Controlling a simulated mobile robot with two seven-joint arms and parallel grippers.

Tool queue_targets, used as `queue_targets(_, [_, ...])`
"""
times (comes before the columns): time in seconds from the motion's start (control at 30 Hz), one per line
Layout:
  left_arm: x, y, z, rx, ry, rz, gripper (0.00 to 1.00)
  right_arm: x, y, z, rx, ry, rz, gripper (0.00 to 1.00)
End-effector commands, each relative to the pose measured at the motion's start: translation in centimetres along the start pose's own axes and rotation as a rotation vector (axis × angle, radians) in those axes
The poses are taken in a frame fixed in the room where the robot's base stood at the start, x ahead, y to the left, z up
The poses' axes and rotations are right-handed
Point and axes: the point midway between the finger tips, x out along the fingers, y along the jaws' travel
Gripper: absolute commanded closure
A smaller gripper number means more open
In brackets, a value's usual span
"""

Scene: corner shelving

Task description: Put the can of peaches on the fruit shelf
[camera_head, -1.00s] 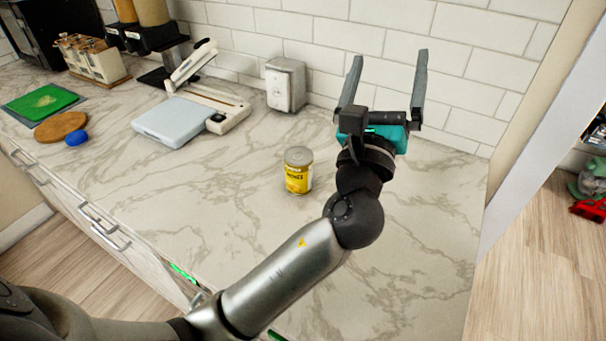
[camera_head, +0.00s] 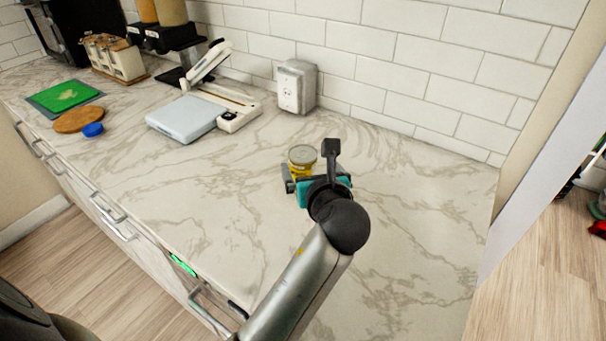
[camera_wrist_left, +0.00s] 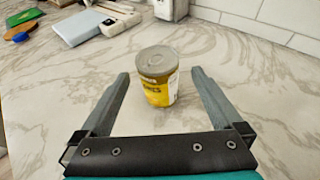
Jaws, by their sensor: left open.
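The can of peaches (camera_head: 302,157) is a yellow can with a grey lid, upright on the marble counter. In the left wrist view the can (camera_wrist_left: 158,78) stands between and slightly ahead of the fingertips. My left gripper (camera_wrist_left: 160,80) is open, with one finger on each side of the can and visible gaps to it. In the head view my left gripper (camera_head: 303,170) is low over the counter, and its wrist hides the can's lower part. My right gripper and the fruit shelf are not clearly in view.
A pale scale (camera_head: 186,119), a green board (camera_head: 64,95), a round wooden board (camera_head: 79,120) and a blue object (camera_head: 93,129) lie to the left. The counter around the can is clear.

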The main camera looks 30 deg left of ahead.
Motion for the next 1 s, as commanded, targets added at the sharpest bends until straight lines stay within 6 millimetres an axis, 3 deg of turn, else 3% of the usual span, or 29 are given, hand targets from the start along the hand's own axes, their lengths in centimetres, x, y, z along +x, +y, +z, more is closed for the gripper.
queue_targets(0.1, [2.1,0.0,-0.1,0.000,-0.002,0.001,0.00,0.8,0.0,0.1,0.000,0.000,0.000,0.50])
queue_targets(0.37, [3.9,0.1,0.1,-0.002,-0.003,0.000,0.00,1.3,-0.1,0.1,0.000,0.000,0.000,0.50])
queue_targets(0.63, [7.8,0.3,0.3,0.000,-0.002,0.000,0.00,2.8,-0.1,0.2,0.000,0.000,-0.001,0.50])
queue_targets(0.97, [8.4,0.3,0.5,-0.001,-0.001,-0.001,0.00,2.8,-0.3,0.2,0.001,0.001,-0.003,0.50])
queue_targets(1.0, [8.4,0.3,0.5,-0.001,-0.001,-0.001,0.05,2.8,-0.3,0.2,0.001,0.001,-0.003,0.50])
